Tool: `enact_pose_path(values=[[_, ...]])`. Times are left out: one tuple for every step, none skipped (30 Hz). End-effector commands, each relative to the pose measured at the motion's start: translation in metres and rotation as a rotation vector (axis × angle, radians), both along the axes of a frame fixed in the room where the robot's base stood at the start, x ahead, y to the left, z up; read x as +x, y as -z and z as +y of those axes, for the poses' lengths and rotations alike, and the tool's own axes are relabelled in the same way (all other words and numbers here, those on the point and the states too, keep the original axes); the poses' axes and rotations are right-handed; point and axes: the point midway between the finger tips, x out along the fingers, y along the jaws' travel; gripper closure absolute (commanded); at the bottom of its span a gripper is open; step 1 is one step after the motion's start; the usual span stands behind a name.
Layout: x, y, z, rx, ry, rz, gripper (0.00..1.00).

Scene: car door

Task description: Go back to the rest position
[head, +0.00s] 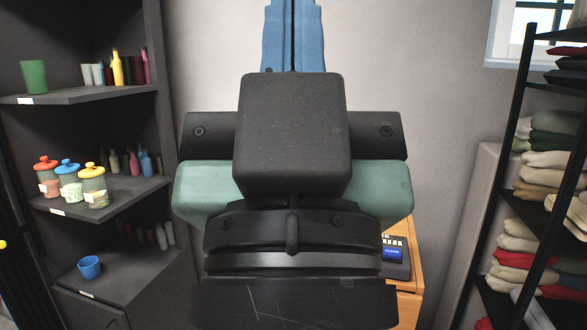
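My own arm fills the middle of the head view, with dark blocks, a grey-green link and a blue part that runs up out of the top edge. The fingertips of my gripper do not show, so what it holds, if anything, is hidden. No car door is in view.
A dark shelf unit (110,95) with jars, bottles and a blue cup (89,266) stands at left. A black rack (516,110) of folded clothes stands at right. Behind my arm, a wooden cabinet (409,305) bears a dark keyed device (397,268). A pale wall is behind.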

Motion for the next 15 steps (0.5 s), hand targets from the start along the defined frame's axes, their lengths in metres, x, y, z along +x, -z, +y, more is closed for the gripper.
enact_pose_path(values=[[0.0, -0.034, 0.0, 0.001, -0.001, 0.0, 1.0], [0.0, -0.044, 0.0, 0.001, -0.001, 0.0, 1.0], [0.0, -0.056, 0.0, 0.0, -0.001, 0.001, 1.0], [0.001, -0.066, 0.0, 0.001, -0.002, 0.001, 1.0], [0.001, -0.075, 0.0, 0.001, -0.002, 0.001, 1.0], [0.001, -0.086, 0.0, 0.001, -0.002, 0.001, 1.0], [0.001, -0.094, 0.0, 0.001, -0.002, 0.001, 1.0], [0.001, -0.102, 0.0, 0.001, -0.003, 0.001, 1.0], [0.001, -0.111, 0.0, 0.001, -0.003, 0.001, 1.0], [0.001, -0.117, 0.0, 0.001, -0.003, 0.001, 1.0], [0.001, -0.122, 0.0, 0.001, -0.003, 0.002, 1.0], [0.001, -0.128, 0.0, 0.001, -0.004, 0.002, 1.0], [0.001, -0.131, 0.0, 0.001, -0.004, 0.002, 1.0], [0.001, -0.134, 0.0, 0.001, -0.004, 0.002, 1.0], [0.001, -0.137, 0.0, 0.001, -0.004, 0.002, 1.0]])
